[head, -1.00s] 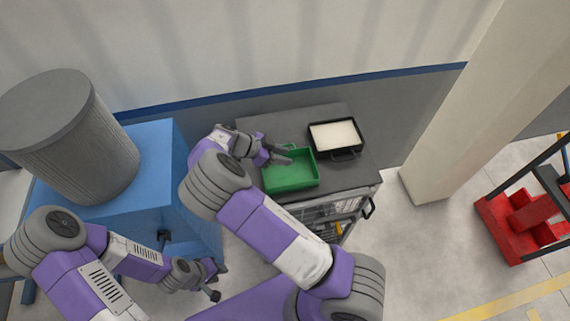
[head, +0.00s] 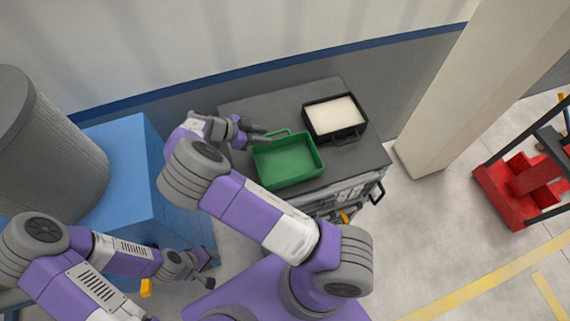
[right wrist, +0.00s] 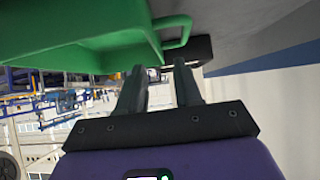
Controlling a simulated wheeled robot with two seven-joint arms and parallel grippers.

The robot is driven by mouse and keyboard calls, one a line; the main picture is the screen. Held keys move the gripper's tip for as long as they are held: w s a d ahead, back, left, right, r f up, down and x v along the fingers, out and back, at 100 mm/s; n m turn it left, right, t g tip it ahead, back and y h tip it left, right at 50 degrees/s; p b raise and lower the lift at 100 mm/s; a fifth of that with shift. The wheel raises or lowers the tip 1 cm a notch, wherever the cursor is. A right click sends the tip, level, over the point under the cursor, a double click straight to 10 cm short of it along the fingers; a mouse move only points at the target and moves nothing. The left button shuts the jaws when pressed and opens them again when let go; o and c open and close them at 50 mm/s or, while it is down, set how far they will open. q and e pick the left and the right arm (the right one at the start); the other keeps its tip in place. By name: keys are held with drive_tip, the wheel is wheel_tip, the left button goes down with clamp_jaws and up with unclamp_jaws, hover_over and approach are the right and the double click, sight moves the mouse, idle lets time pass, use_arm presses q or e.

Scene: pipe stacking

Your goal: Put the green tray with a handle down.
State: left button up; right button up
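The green tray with a handle (head: 288,162) rests on the dark top of a cart (head: 238,110), near its front left part. Its handle loop stands at the tray's back left edge and shows in the right wrist view (right wrist: 178,35). My right gripper (head: 262,134) is at that edge, just left of the handle. In the right wrist view its two fingers (right wrist: 158,75) are apart with nothing between them, close to the handle and tray wall. My left gripper (head: 211,270) is low at the left, beside the blue box, fingers apart and empty.
A black tray with white contents (head: 335,117) is on the cart behind and right of the green tray. A blue box (head: 130,185) with a grey bin (head: 45,145) is at the left. A wall stands behind; a pillar (head: 470,80) and red rack (head: 515,190) are at the right.

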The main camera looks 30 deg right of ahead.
sight(279, 140)
drive_tip(key=shift+x, duration=0.8)
drive_tip(key=p+x, duration=0.1)
drive_tip(key=x, duration=0.5)
drive_tip(key=shift+s+f, duration=0.1)
drive_tip(key=shift+f, duration=0.05)
clamp_jaws()
